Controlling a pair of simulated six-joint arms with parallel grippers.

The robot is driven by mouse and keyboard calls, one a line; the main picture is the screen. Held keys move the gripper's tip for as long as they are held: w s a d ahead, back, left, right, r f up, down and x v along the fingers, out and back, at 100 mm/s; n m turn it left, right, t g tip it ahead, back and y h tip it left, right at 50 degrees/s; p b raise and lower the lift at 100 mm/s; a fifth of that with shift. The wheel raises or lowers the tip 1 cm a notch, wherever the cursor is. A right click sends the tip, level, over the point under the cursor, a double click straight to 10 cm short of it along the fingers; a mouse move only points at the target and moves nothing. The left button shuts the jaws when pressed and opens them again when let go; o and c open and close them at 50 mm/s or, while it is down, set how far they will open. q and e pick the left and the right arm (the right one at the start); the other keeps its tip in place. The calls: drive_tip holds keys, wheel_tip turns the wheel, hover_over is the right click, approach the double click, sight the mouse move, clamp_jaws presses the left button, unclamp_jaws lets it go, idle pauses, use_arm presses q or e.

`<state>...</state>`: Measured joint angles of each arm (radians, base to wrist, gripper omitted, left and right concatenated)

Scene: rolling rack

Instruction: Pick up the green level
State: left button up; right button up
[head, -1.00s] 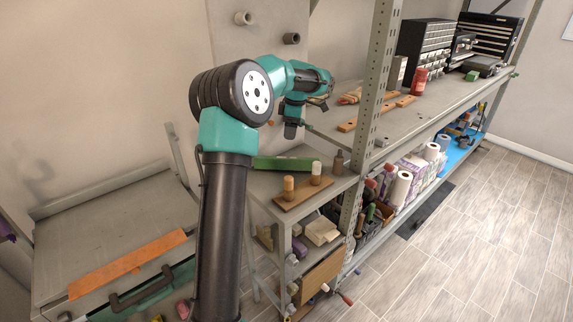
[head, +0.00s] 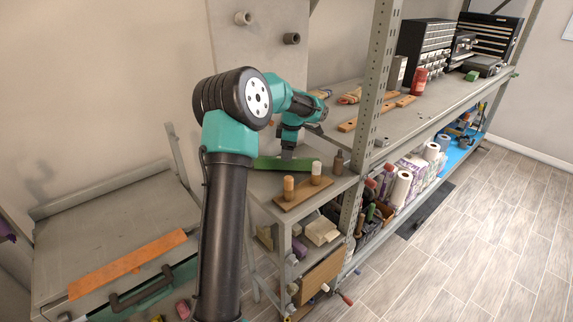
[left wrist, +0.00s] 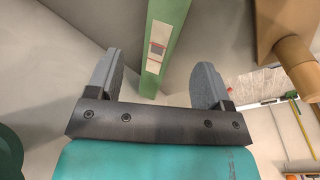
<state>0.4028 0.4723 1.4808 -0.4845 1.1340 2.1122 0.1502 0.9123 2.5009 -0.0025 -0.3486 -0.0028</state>
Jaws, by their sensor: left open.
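The green level (head: 268,164) lies on the top of the small grey shelf in the head view, partly hidden behind my left arm. In the left wrist view the green level (left wrist: 158,50) runs lengthwise between the two fingers, with a pale label on its face. My left gripper (left wrist: 156,80) is open, one grey finger on each side of the level, with a gap to each. In the head view my left gripper (head: 288,154) points down at the level. My right gripper is not in view.
A wooden board with two upright pegs (head: 303,193) lies just in front of the level. A dark brown bottle (head: 338,162) stands right of it. A rack upright (head: 375,80) rises further right. A grey wall panel (head: 260,60) stands behind.

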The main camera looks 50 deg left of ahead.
sight(287, 163)
use_arm(q)
drive_tip(key=shift+s+a+f, duration=0.1)
drive_tip(key=shift+f, duration=1.1)
drive_tip(key=shift+s+a+f, duration=0.1)
drive_tip(key=shift+f, duration=1.05)
drive_tip(key=shift+c, duration=0.3)
clamp_jaws()
drive_tip(key=shift+d+r, duration=0.1)
drive_tip(key=shift+r, duration=0.05)
